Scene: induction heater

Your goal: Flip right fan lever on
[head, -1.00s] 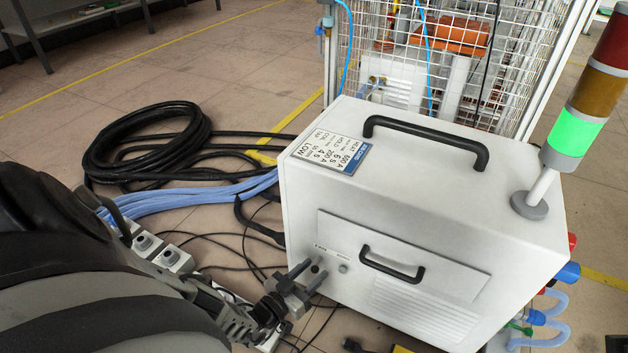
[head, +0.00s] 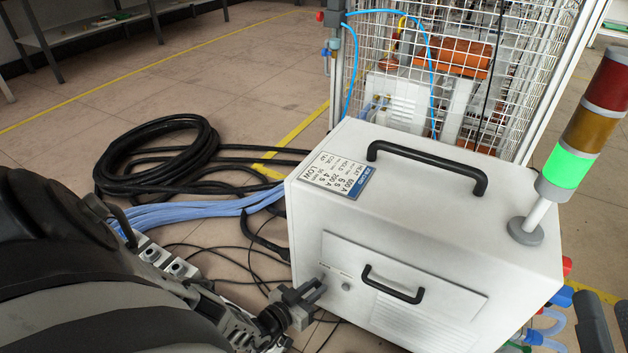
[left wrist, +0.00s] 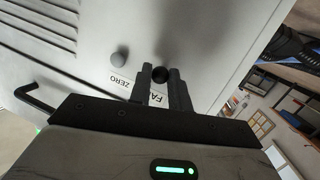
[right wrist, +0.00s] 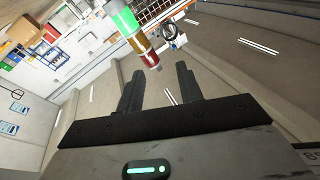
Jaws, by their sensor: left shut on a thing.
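The white heater cabinet (head: 440,230) stands in front of me with a small front panel. My left gripper (head: 314,289) is at the left end of that panel, its fingertips against the front face. In the left wrist view, the fingers close around a small round black fan lever (left wrist: 160,74) beside a label beginning "FA". A grey knob (left wrist: 120,57) by the "ZERO" label sits next to it, outside the fingers; it also shows in the head view (head: 346,286). The fingers hide the lever in the head view. My right gripper (right wrist: 158,80) is open and empty.
A black handle (head: 392,284) crosses the panel, and a larger one (head: 428,165) is on top. The signal tower (head: 570,175) with its green light lit rises at right. Black cables (head: 150,155) and blue hoses (head: 205,210) lie on the floor at left.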

